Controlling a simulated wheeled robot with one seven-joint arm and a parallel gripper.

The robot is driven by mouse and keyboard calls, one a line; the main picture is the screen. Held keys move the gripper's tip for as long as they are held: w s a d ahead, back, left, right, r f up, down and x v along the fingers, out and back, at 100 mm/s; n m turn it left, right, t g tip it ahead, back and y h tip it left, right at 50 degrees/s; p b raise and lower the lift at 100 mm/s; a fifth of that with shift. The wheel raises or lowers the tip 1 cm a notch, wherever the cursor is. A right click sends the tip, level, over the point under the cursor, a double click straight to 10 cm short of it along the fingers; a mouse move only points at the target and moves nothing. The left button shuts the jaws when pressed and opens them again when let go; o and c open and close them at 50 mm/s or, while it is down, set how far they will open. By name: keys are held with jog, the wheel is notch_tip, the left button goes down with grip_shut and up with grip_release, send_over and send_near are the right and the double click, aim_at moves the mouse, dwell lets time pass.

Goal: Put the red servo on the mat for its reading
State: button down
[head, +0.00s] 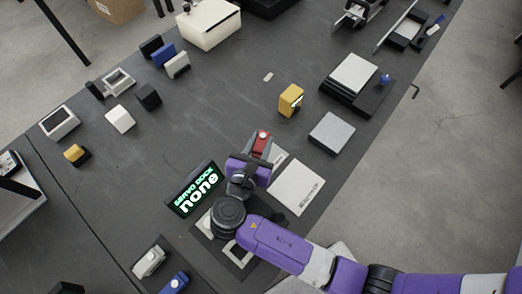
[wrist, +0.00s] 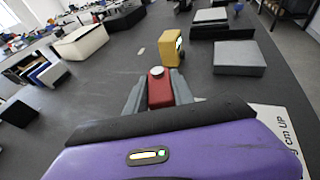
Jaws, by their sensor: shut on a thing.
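The red servo (head: 262,142) is between the fingers of my gripper (head: 257,155), its pale round top showing. In the wrist view the red servo (wrist: 159,94) stands upright between the two grey fingers of my gripper (wrist: 158,96). Whether it touches the table is unclear. A black display (head: 196,190) left of my gripper reads "SERVO DOCK none" in green. A dark pad with a pale square outline (head: 236,249) lies below the display, partly hidden by my arm. A flat white printed card (head: 297,186) lies right of my gripper; I cannot tell which is the mat.
A yellow block-shaped device (head: 291,100) stands beyond the servo. A grey block (head: 332,133) and a black scale-like device (head: 358,85) are to the right. A grey servo (head: 148,262) and a blue one (head: 175,283) are lower left. The table's middle is mostly clear.

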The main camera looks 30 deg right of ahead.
jog(key=shift+f, duration=2.8)
jog(key=shift+f, duration=0.2)
jog(key=c, duration=1.1)
grip_release()
jog(key=shift+r, duration=0.2)
jog(key=b+v, duration=0.1)
jog(key=v, duration=1.1)
